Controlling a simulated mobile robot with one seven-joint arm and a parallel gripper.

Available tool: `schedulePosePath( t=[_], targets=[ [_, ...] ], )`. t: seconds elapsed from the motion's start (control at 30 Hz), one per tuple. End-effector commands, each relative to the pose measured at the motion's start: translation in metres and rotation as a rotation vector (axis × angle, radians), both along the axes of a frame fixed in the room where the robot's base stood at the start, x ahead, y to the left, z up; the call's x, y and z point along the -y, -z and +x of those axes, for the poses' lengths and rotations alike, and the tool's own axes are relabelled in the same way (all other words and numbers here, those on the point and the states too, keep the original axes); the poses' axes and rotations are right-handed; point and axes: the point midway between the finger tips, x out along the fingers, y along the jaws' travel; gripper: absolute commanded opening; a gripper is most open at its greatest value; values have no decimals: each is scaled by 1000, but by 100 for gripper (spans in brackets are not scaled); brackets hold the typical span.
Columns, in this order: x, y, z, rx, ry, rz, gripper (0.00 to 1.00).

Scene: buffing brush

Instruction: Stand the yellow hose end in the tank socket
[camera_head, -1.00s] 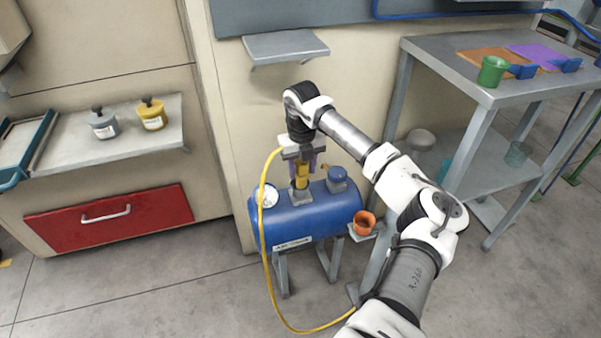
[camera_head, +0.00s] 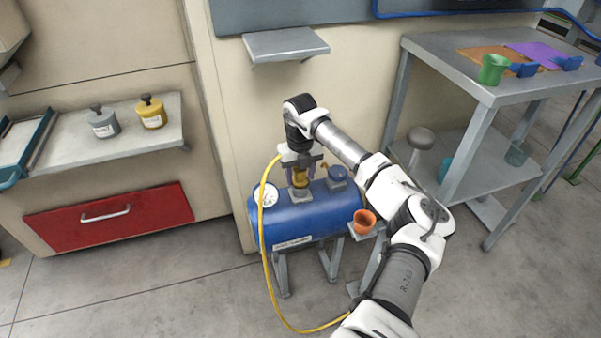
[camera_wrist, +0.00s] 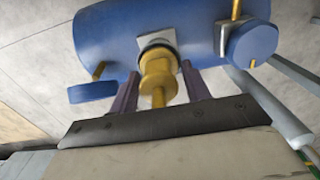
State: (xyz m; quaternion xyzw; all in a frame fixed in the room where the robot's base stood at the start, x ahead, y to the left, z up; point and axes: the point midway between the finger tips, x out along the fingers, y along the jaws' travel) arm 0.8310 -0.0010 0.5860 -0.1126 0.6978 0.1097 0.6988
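The yellow hose end (camera_head: 300,179) stands upright at the socket (camera_head: 300,195) on top of the blue tank (camera_head: 318,217). In the wrist view the hose end (camera_wrist: 158,72) meets a dark ring on the socket's grey square plate (camera_wrist: 172,34); how deep it sits is hidden. My gripper (camera_head: 299,172) is directly above the tank, pointing down. Its purple fingers (camera_wrist: 160,82) stand on either side of the hose end, with a small gap showing at each side. The yellow hose (camera_head: 264,235) arcs from near my gripper down the tank's left side to the floor.
A gauge (camera_head: 267,195) and a blue cap (camera_head: 338,177) flank the socket. An orange cup (camera_head: 364,221) sits at the tank's right. A small wall shelf (camera_head: 285,45) is above my gripper, and a metal table (camera_head: 480,65) stands to the right.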

Motion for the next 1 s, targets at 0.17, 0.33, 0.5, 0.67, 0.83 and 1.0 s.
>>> schedulePosePath(
  t=[0.17,0.33,0.5,0.67,0.83,1.0],
  targets=[
    [0,-1,0,0,0,0,63],
    [0,-1,0,0,0,0,63],
    [0,-13,1,2,0,0,63],
    [0,-40,1,4,0,-3,63],
    [0,-67,1,3,1,-1,63],
    [0,-80,0,1,1,-1,63]
  ],
)
